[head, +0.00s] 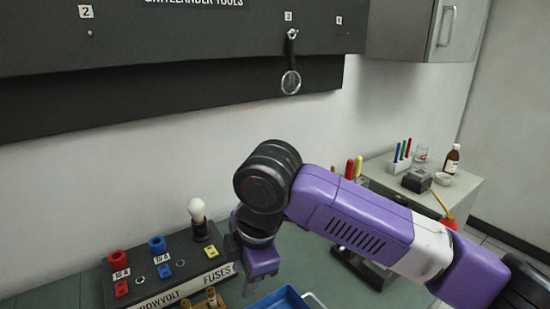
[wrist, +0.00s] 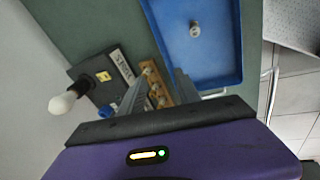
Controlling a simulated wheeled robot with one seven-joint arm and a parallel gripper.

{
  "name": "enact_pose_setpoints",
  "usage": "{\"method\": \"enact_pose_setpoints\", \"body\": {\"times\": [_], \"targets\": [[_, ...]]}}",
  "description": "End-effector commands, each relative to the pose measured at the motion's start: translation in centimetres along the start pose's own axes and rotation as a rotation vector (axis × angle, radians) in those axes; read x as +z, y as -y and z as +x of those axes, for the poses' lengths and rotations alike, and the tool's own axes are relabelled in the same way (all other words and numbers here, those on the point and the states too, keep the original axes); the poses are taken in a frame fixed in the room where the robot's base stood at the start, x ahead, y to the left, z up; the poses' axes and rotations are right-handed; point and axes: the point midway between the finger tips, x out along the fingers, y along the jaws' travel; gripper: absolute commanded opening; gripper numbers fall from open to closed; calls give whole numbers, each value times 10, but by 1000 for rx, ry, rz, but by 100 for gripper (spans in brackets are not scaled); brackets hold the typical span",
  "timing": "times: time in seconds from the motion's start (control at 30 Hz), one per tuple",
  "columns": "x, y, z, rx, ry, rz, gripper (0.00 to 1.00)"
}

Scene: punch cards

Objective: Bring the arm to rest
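My gripper (head: 256,284) hangs from the end of my bent purple arm, pointing down above the green bench at the lower middle of the head view. In the wrist view my gripper (wrist: 161,70) has its two grey fingers apart. A wooden strip with several fuses (wrist: 158,88) shows beyond and between them. I see nothing held. The fingertips are small and partly cut off in the head view, so their height above the bench is hard to tell.
A black fuse panel (head: 150,297) with a white bulb (head: 196,208) stands left of my gripper. A blue tray (wrist: 231,45) with a small cylinder (wrist: 195,29) lies beside it. A magnifier (head: 291,82) hangs on the dark tool board. A grey cabinet (head: 476,195) stands right.

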Motion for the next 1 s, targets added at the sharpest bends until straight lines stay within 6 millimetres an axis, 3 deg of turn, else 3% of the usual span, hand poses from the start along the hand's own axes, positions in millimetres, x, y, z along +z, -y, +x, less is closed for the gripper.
{"method": "enact_pose_setpoints", "body": {"times": [0.2,0.4,0.53,0.77,1.0], "targets": [[-57,-50,-17,280,-244,129,40],[-104,-76,-42,479,-528,278,40],[-122,-85,-66,602,-737,407,40],[-110,-84,-105,797,-1048,659,40],[-59,-54,-120,983,-1258,922,40]]}}
